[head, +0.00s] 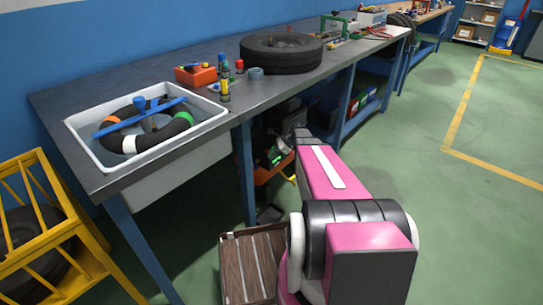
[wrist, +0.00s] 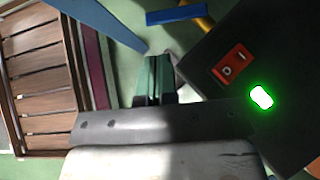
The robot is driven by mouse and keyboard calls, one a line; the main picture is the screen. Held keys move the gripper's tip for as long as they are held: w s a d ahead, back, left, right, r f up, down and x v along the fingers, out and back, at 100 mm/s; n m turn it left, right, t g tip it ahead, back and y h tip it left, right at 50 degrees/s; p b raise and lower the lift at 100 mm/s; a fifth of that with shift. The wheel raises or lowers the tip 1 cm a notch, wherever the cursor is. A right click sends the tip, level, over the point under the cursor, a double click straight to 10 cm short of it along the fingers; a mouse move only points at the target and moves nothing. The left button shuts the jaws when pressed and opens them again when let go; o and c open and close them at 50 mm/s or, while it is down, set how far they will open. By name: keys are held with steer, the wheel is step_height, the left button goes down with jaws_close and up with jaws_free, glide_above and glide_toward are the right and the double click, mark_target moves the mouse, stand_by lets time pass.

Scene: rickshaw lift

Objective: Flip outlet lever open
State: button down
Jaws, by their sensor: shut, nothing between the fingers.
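In the wrist view a short blue bar (wrist: 176,14) lies across the top, with a yellow-orange piece beside its right end; it looks like a lever, but I cannot tell for sure. My gripper (wrist: 158,75) is shut and empty, its fingers below the blue bar in the picture and apart from it. A dark box (wrist: 210,45) with a red rocker switch (wrist: 233,64) and a glowing green light (wrist: 261,97) fills the right side. A green glow (head: 275,157) shows there.
A brown slatted crate (wrist: 40,80) stands to the left in the wrist view and on the floor in the head view (head: 235,270). A blue bench leg (head: 244,175) is close to my arm. The green floor to the right is clear.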

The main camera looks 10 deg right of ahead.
mark_target(256, 167)
steer(key=x, duration=0.7)
steer(key=shift+s+a+m+t, duration=0.35)
steer(key=shift+a+m+t, duration=0.25)
steer(key=shift+m+t, duration=0.4)
stand_by(0.3)
steer(key=shift+s+a+m, duration=0.1)
steer(key=shift+a+m, duration=0.15)
steer(key=shift+m, duration=0.25)
steer(key=shift+s+a+r+m+t+h, duration=0.15)
steer(key=shift+a+m+t+h, duration=0.45)
steer(key=shift+m+t, duration=0.45)
steer(key=a+m+t+h, duration=0.1)
steer(key=m, duration=0.1)
steer(key=a+m+t+h, duration=0.1)
steer(key=m, duration=0.1)
steer(key=shift+w+a+t, duration=0.25)
steer(key=shift+w+a, duration=0.05)
steer(key=shift+w, duration=0.1)
steer(key=shift+a, duration=0.2)
steer(key=shift+w+d, duration=0.15)
steer(key=shift+w+d, duration=0.25)
steer(key=shift+d, duration=0.35)
